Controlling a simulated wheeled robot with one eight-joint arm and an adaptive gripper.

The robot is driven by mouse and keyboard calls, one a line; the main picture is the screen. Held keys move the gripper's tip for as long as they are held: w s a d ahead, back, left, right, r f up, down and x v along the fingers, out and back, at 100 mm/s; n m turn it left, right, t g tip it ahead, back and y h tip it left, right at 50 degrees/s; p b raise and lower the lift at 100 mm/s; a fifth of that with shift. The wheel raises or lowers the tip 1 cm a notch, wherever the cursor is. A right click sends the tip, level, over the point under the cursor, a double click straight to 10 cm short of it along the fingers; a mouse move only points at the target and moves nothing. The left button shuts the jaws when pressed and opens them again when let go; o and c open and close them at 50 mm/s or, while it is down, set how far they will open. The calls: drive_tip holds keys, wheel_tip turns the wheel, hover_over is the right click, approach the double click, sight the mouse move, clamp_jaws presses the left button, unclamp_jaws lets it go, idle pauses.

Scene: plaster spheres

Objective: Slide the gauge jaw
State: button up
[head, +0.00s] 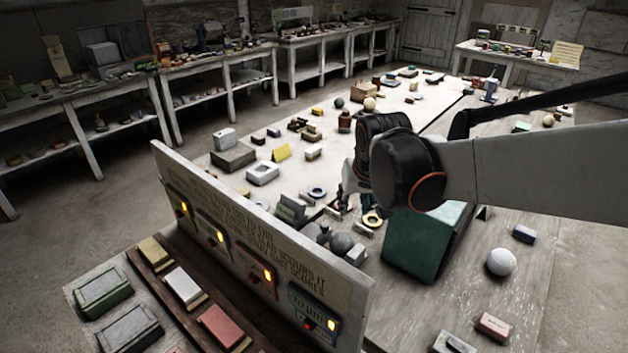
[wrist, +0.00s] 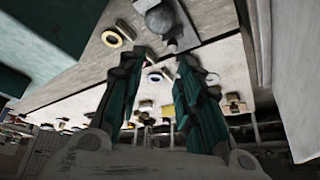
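My gripper (head: 347,198) hangs over the table in the head view, partly hidden by my arm. In the wrist view my gripper (wrist: 160,62) has two teal fingers spread apart, with nothing held between them. A grey sphere (head: 341,244) sits on the table behind the upright panel, below my gripper in the picture. It also shows in the wrist view (wrist: 160,19), beyond the fingertips. A small pale block (head: 356,254) is beside the sphere; it may be the gauge jaw, but I cannot tell. The fingers do not visibly touch either one.
A large green box (head: 425,243) stands right of my gripper. A lettered panel (head: 262,235) with several lit switches rises in front. A white sphere (head: 501,262) lies at the right.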

approach(325, 224)
drive_tip(key=shift+g, duration=0.4)
drive_tip(key=b+x, duration=0.1)
drive_tip(key=x, duration=0.2)
drive_tip(key=b+x, duration=0.1)
drive_tip(key=x, duration=0.5)
drive_tip(key=shift+w+r+b, duration=0.2)
drive_tip(key=shift+w+b, duration=0.15)
drive_tip(key=shift+b, duration=0.05)
drive_tip(key=shift+c, duration=0.4)
